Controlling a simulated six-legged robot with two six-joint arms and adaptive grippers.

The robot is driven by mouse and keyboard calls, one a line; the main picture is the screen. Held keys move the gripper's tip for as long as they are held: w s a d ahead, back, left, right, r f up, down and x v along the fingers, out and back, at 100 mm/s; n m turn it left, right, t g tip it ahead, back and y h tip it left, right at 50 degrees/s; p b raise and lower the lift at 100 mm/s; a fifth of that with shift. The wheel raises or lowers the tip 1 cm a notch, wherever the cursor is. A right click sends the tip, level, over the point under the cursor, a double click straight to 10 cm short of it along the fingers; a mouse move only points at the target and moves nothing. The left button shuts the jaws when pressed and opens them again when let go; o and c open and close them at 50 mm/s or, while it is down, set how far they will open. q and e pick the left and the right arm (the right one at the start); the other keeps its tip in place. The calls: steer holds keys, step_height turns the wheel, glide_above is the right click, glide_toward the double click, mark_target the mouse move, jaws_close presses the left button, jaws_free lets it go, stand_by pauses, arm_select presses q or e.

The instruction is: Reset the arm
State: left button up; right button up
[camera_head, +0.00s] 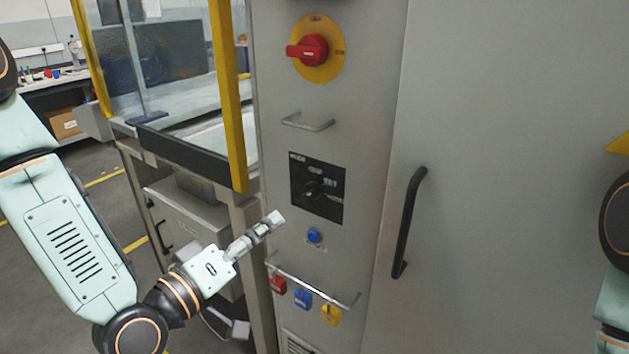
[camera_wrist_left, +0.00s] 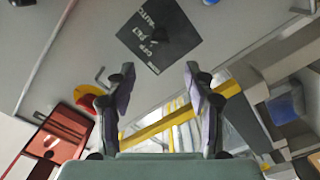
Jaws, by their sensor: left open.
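My left arm comes in from the left in the head view. Its gripper (camera_head: 268,225) hangs in front of the grey cabinet (camera_head: 490,110), left of the blue button (camera_head: 314,236) and below the black mode selector panel (camera_head: 317,188). In the left wrist view the two fingers of the left gripper (camera_wrist_left: 160,88) stand wide apart with nothing between them. The mode panel (camera_wrist_left: 150,40) shows beyond them in that view. Part of my right arm shows at the right edge of the head view; its gripper is out of sight.
A red rotary switch (camera_head: 308,50) on a yellow disc and a small metal handle (camera_head: 308,122) are on the cabinet. Red (camera_head: 278,284), blue (camera_head: 303,299) and yellow (camera_head: 331,315) tags hang from a lower bar. A black door handle (camera_head: 408,222) and a yellow-framed glass enclosure (camera_head: 228,100) flank the panel.

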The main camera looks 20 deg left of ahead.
arm_select(q)
steer(key=s+f+m+g+y, duration=0.1)
steer(key=s+f+g, duration=0.15)
steer(key=f, duration=0.35)
steer(key=s+a+f+m+g+y, duration=0.1)
steer(key=s+f+g, duration=0.1)
steer(key=f+g, duration=0.35)
steer(key=s+f+m+g+y, duration=0.1)
steer(key=s+f, duration=0.2)
steer(key=f, duration=0.5)
steer(key=s+f+m+g+y+b, duration=0.1)
steer(key=s+f+g, duration=0.3)
steer(key=s, duration=0.5)
steer(key=s+a+f+m+g+y+b, duration=0.1)
steer(key=s+f+g, duration=0.3)
steer(key=s+f, duration=0.5)
steer(key=shift+s+a+f+m+y, duration=0.15)
steer(key=shift+s+a+m+y, duration=0.15)
steer(key=shift+s+y, duration=0.35)
